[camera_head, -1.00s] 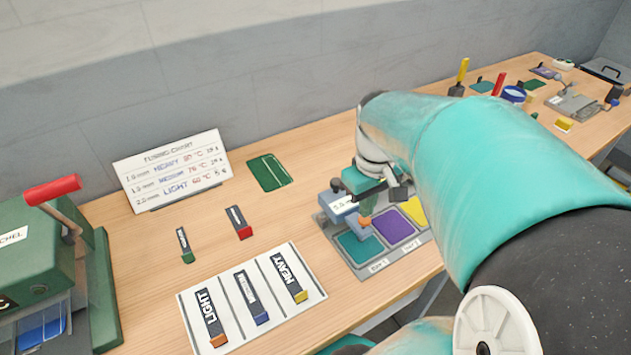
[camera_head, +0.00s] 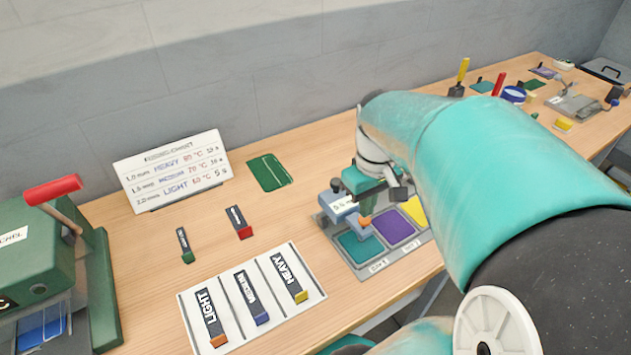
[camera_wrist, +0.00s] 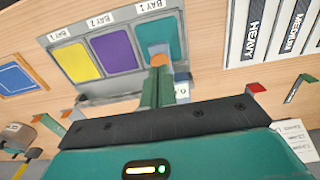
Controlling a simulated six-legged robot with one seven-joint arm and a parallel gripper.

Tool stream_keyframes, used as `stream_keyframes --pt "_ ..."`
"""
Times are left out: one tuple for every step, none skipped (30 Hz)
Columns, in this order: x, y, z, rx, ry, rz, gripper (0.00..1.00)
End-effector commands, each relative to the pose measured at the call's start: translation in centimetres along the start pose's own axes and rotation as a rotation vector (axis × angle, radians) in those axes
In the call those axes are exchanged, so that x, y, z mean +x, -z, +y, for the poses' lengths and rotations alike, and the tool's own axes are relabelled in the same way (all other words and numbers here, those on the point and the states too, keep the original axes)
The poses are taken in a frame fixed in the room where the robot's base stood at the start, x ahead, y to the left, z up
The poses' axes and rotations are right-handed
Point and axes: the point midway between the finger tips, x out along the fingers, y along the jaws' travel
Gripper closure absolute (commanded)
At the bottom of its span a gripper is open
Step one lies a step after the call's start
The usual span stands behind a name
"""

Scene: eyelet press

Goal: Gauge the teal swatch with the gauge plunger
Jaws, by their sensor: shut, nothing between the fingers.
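The teal swatch (camera_head: 359,248) lies flat in the left bay of the grey tray (camera_head: 376,272) in the head view. It also shows in the wrist view (camera_wrist: 170,33), in the bay marked 1. The blue-grey gauge (camera_head: 335,203) with a white readout stands at the tray's back edge, behind the teal swatch. The readout is too blurred to read surely. My gripper's tips also show in the wrist view (camera_wrist: 159,56).
A purple swatch (camera_head: 394,228) and a yellow swatch (camera_head: 414,210) fill the other bays. A white card (camera_head: 225,317) holds labelled strips. A green press (camera_head: 55,260) stands at left, a fusing chart (camera_head: 172,172) and green mat (camera_head: 269,172) behind. Several tools lie at far right.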

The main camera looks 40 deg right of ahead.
Motion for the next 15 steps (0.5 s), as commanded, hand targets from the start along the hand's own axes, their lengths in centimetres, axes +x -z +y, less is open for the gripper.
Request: stream_keyframes --pt "0.00 0.00 0.00 0.000 0.000 0.000 1.00" --pt "0.00 0.00 0.00 0.000 0.000 0.000 1.00" --pt "0.00 0.00 0.00 0.000 0.000 0.000 1.00" --pt "0.00 0.00 0.00 0.000 0.000 0.000 1.00" --pt "0.00 0.00 0.00 0.000 0.000 0.000 1.00" --pt "0.01 0.00 0.00 0.000 0.000 0.000 1.00" --pt "0.04 0.00 0.00 0.000 0.000 0.000 1.00" --pt "0.07 0.00 0.00 0.000 0.000 0.000 1.00" --pt "0.14 0.00 0.00 0.000 0.000 0.000 1.00" --pt "0.21 0.00 0.00 0.000 0.000 0.000 1.00" --pt "0.28 0.01 0.00 0.000 0.000 0.000 1.00" --pt "0.37 0.01 0.01 0.000 0.000 0.000 1.00" --pt "0.44 0.01 0.00 0.000 0.000 0.000 1.00" --pt "0.51 0.00 0.00 0.000 0.000 0.000 1.00" --pt "0.60 0.00 0.00 0.000 0.000 0.000 1.00"
